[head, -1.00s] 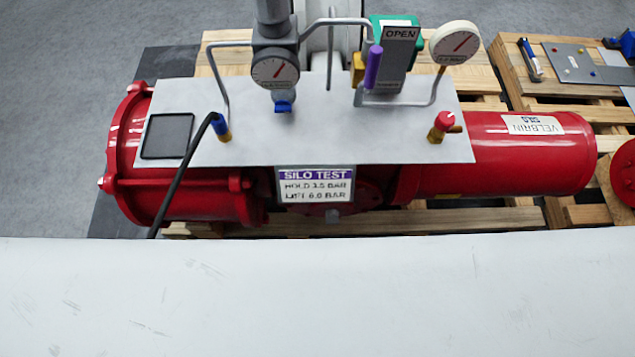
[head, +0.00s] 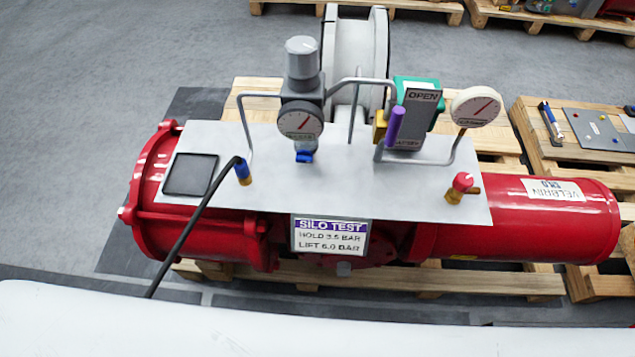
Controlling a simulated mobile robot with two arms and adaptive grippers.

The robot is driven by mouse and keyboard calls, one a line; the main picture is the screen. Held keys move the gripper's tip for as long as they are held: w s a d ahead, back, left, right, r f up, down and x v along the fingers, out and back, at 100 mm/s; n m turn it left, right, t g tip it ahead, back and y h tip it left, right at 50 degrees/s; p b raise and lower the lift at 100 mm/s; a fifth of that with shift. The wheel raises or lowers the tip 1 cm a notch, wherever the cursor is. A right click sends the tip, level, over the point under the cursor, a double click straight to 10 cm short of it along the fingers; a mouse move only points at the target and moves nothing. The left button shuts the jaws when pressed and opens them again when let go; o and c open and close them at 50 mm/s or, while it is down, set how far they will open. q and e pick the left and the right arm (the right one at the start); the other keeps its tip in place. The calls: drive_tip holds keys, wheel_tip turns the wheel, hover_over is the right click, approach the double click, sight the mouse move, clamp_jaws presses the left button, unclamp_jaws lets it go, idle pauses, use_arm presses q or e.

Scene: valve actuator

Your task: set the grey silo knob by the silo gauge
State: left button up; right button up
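The grey silo knob (head: 302,57) is a ribbed grey cap on top of a grey regulator body. It stands upright on the white plate of the red actuator. The silo test sign (head: 331,236) below the plate reads hold 3.5 bar, lift 6.0 bar. Neither gripper is in view, and nothing touches the knob.
A second gauge (head: 476,107), a purple-handled valve (head: 395,126), a red knob (head: 462,182) and grey tubes crowd the plate (head: 340,190). A black hose (head: 185,240) runs from the blue fitting (head: 242,172). A pallet with tools (head: 580,135) stands at right.

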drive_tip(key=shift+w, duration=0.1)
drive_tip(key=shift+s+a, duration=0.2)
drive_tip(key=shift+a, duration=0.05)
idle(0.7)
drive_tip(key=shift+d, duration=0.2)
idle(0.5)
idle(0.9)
